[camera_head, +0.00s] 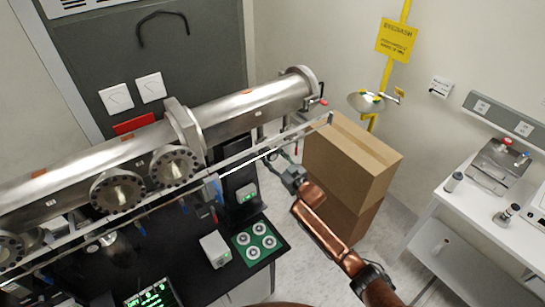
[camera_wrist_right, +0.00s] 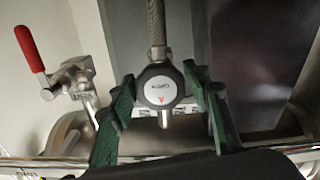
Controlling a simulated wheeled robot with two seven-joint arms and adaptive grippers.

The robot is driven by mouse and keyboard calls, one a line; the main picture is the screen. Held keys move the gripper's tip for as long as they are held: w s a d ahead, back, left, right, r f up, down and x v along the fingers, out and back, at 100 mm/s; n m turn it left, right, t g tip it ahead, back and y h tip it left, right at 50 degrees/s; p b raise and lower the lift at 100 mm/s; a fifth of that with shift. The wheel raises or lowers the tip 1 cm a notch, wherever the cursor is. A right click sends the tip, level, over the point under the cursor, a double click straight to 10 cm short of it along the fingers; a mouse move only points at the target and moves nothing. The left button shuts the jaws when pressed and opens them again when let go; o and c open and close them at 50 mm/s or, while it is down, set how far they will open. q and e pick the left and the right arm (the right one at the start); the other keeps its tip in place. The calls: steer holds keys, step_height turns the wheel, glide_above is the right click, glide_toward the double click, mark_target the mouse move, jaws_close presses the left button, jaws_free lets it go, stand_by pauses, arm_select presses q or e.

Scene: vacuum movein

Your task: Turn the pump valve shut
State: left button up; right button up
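In the right wrist view a round black knob with a pale face and a small red mark (camera_wrist_right: 160,88) sits at the end of a ribbed metal hose. I take it for the pump valve; its lettering is too small to read surely. My right gripper (camera_wrist_right: 158,82) has its green fingers on either side of the knob, spread apart. A narrow gap shows at the left; contact at the right cannot be told. In the head view my right gripper (camera_head: 272,156) is below the steel tube, and the knob is hard to make out there. My left gripper is out of view.
A red-handled valve labelled VENT (camera_wrist_right: 30,50) stands left of the knob. The long steel tube (camera_head: 245,105) and a thin rail (camera_head: 290,133) run above my right gripper. Cardboard boxes (camera_head: 350,155) stand close to the right. A green tray (camera_head: 260,242) lies on the black bench.

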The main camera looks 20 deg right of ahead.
steer(key=shift+o, duration=1.2)
steer(key=v, duration=1.2)
